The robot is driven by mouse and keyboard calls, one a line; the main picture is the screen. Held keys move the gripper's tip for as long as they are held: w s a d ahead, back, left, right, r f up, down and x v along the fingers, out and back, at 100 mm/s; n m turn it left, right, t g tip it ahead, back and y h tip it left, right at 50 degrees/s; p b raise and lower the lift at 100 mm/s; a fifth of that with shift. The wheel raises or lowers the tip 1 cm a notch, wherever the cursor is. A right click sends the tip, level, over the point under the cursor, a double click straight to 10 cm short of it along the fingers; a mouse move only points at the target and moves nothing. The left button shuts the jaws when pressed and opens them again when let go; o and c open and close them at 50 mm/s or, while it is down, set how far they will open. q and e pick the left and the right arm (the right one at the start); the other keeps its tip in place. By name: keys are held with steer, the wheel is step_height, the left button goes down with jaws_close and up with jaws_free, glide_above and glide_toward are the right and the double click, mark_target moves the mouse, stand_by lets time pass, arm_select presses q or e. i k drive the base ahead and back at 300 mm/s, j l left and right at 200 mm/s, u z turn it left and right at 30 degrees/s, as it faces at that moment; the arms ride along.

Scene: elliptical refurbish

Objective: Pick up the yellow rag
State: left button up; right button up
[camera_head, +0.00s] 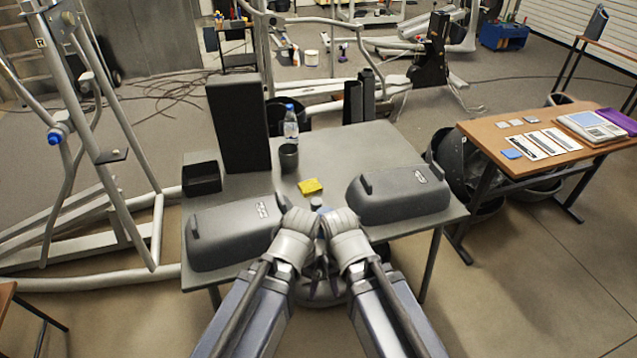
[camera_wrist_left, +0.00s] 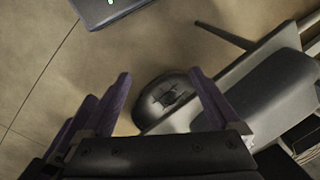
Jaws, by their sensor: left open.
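The yellow rag (camera_head: 310,186) lies flat on the grey table (camera_head: 330,152), between two dark grey plastic covers, in the head view. It does not show in the left wrist view. My left gripper (camera_head: 312,290) hangs low in front of the table's near edge, partly hidden by my arms, well short of the rag. In the left wrist view its purple fingers (camera_wrist_left: 160,76) are spread with nothing between them. My right gripper is beside it, mostly hidden behind my right arm, so its jaws cannot be made out.
Left cover (camera_head: 235,232) and right cover (camera_head: 402,192) flank the rag. Behind it stand a dark cup (camera_head: 289,158), a water bottle (camera_head: 291,124), a tall black panel (camera_head: 238,125) and an open black box (camera_head: 202,178). A wooden table (camera_head: 490,128) stands at the right.

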mark_target(311, 187)
steer(key=i+j+z, duration=0.25)
steer(key=i, duration=0.15)
steer(key=i+j+z, duration=0.3)
steer(key=i+l, duration=0.1)
steer(key=i, duration=0.05)
